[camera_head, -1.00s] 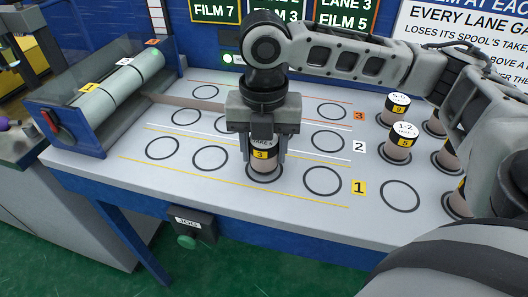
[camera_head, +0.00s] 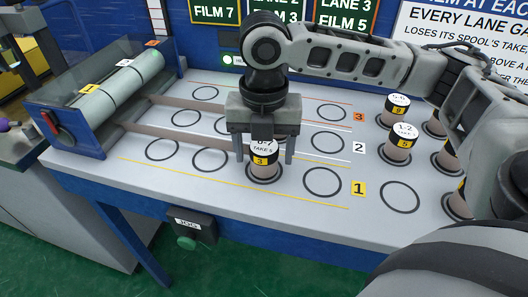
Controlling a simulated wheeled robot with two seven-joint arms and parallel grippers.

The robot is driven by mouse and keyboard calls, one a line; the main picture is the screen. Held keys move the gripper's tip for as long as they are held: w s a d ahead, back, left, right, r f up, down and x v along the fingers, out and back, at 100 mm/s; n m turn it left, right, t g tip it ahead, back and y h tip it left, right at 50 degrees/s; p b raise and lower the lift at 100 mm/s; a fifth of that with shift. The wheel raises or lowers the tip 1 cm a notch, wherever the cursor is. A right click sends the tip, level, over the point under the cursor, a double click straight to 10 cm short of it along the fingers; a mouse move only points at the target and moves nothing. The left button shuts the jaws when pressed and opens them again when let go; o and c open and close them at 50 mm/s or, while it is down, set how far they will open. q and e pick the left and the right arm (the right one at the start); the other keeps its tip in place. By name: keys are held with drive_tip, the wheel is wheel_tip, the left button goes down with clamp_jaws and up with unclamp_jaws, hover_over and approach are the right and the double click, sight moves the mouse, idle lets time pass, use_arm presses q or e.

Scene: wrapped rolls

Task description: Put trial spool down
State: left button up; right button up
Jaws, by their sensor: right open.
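The trial spool (camera_head: 264,162), with a white top and a yellow band marked 3, stands upright in a black ring in lane 1 on the white table. My right gripper (camera_head: 263,150) is open above and just behind it, its fingers to either side of the spool's top and apart from each other. The spool's top label shows clearly under the gripper, partly reading "TAKE 5". My left gripper is not in view.
Several spools, among them one marked 5 (camera_head: 400,143), stand at the right under my arm. Empty rings (camera_head: 322,182) lie on both sides. A film roller unit (camera_head: 115,90) stands at the left, with film strips (camera_head: 180,138) reaching onto the table. A JOG box (camera_head: 188,226) hangs at the front edge.

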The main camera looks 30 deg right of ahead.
sight(264, 147)
wheel_tip(264, 147, up, 11)
drive_tip(key=p, duration=0.1)
drive_tip(key=shift+p, duration=0.35)
idle(0.3)
